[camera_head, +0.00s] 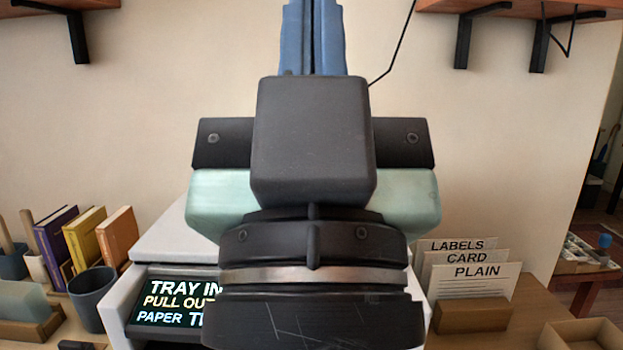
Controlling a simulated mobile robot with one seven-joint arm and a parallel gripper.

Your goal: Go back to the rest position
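My gripper (312,35) rises through the middle of the camera_head view, close to the camera, with a pale green body and black wrist. Its two blue fingers point up and lie side by side with only a thin dark gap. They look shut. A black box on the wrist hides the finger bases. My gripper touches nothing that I can see.
Behind my wrist, a white printer (165,240) with a lit screen (172,302) is partly hidden. At left are books (85,243) and a dark cup (92,298). At right are labelled cards (470,272) in a wooden holder (475,315) and a wooden tray (580,336). Shelves hang at both upper corners.

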